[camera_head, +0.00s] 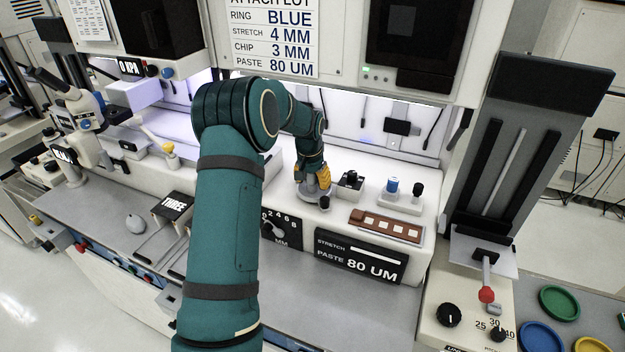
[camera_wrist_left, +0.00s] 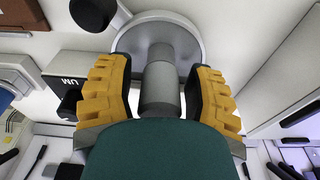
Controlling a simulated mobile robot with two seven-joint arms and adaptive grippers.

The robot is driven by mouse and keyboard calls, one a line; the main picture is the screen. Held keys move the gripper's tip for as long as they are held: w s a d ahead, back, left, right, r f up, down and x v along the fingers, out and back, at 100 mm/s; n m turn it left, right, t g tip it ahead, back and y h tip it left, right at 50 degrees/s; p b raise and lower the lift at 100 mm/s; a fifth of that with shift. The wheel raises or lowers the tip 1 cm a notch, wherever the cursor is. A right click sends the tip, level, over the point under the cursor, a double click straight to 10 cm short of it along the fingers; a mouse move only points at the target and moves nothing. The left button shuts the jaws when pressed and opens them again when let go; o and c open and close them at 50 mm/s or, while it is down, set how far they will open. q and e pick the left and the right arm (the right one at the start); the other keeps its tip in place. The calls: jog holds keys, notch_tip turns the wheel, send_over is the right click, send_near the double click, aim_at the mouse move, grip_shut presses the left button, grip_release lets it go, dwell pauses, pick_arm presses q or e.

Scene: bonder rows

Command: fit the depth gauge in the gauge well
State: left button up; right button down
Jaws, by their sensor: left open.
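My left gripper (camera_head: 314,178) is low over the white bench top of the machine, pointing down. In the left wrist view its two yellow fingers (camera_wrist_left: 158,95) stand open on either side of a grey cylinder (camera_wrist_left: 160,85), with gaps showing beside it. The cylinder rises from a round grey disc (camera_wrist_left: 135,38), also visible below the fingers in the head view (camera_head: 312,195). This looks like the depth gauge. A small box marked UM (camera_wrist_left: 72,65) with a dark part stands beside it, also in the head view (camera_head: 350,183); I cannot tell whether it is the gauge well. My right gripper is out of view.
A black knob (camera_head: 324,203) stands close in front of the gripper. To the right are a white holder (camera_head: 399,206) with blue and black pegs and a brown strip (camera_head: 385,228). The machine's overhead housing (camera_head: 340,80) hangs above and behind.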

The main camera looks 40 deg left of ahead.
pick_arm(q)
notch_tip(320, 180, up, 14)
jog(key=s+d, duration=0.1)
jog(key=s, duration=0.1)
jog(key=shift+s+f, duration=0.2)
